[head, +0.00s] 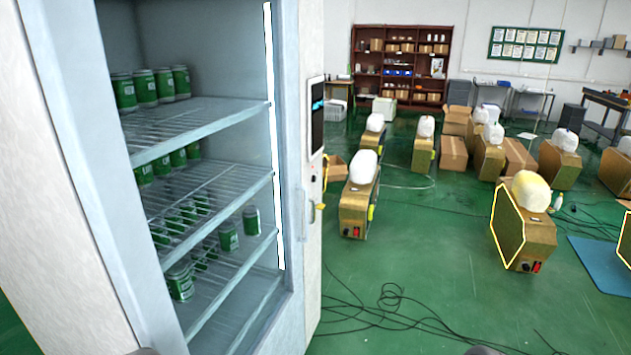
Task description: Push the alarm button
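A white vending machine (312,250) with an open or glass front fills the left of the head view. Its narrow right side panel carries a dark screen (317,115) with a small lit mark. Below the screen is a tiny reddish spot (313,178), too small to tell whether it is the alarm button. A yellow-green fitting (320,206) sticks out lower on the panel. Neither of my grippers can be made out; only small grey rounded parts show at the bottom edge, and I cannot tell what they are.
Green cans (145,88) stand on wire shelves inside the machine. Gold boxes with white tops, such as this near one (355,208), stand across the green floor. Black cables (390,300) lie on the floor right of the machine. A brown shelf unit (400,65) stands behind.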

